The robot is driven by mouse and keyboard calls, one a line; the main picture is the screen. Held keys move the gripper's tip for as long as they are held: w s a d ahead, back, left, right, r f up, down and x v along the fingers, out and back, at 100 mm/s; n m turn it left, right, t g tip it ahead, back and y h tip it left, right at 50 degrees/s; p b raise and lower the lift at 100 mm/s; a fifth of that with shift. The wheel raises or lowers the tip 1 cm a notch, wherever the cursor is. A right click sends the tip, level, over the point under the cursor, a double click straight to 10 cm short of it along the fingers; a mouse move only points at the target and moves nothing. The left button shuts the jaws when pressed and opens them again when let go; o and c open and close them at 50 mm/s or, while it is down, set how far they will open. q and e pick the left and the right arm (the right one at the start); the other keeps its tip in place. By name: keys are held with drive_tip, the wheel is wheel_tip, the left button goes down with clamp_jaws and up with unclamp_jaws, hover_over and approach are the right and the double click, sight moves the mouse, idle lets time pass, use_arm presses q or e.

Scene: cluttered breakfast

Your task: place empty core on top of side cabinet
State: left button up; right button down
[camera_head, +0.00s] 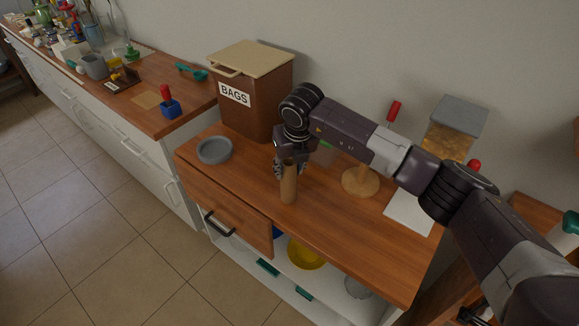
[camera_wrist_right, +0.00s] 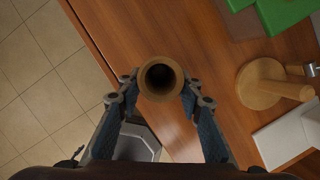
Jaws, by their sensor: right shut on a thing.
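The empty core (camera_head: 288,186) is a brown cardboard tube held upright at the front part of the side cabinet's wooden top (camera_head: 330,225). My right gripper (camera_head: 286,165) is shut on the core's upper part. In the right wrist view, the open end of the core (camera_wrist_right: 161,78) faces the camera, dark and hollow, between my two fingers (camera_wrist_right: 160,95). I cannot tell whether its lower end touches the wood. My left gripper is in neither view.
A grey bowl (camera_head: 214,150) stands left of the core, and a brown BAGS bin (camera_head: 252,95) behind it. A round wooden stand (camera_head: 361,181) and a white sheet (camera_head: 410,212) are to the right. The drawer (camera_head: 222,205) sticks out at the front left.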

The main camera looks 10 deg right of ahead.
drive_tip(key=shift+f, duration=0.2)
drive_tip(key=c, duration=1.4)
unclamp_jaws()
drive_tip(key=shift+r, duration=0.1)
drive_tip(key=shift+o, duration=0.2)
drive_tip(key=shift+r, duration=0.2)
drive_tip(key=b+v, duration=0.3)
drive_tip(key=v, duration=0.9)
drive_tip(key=shift+f, duration=0.15)
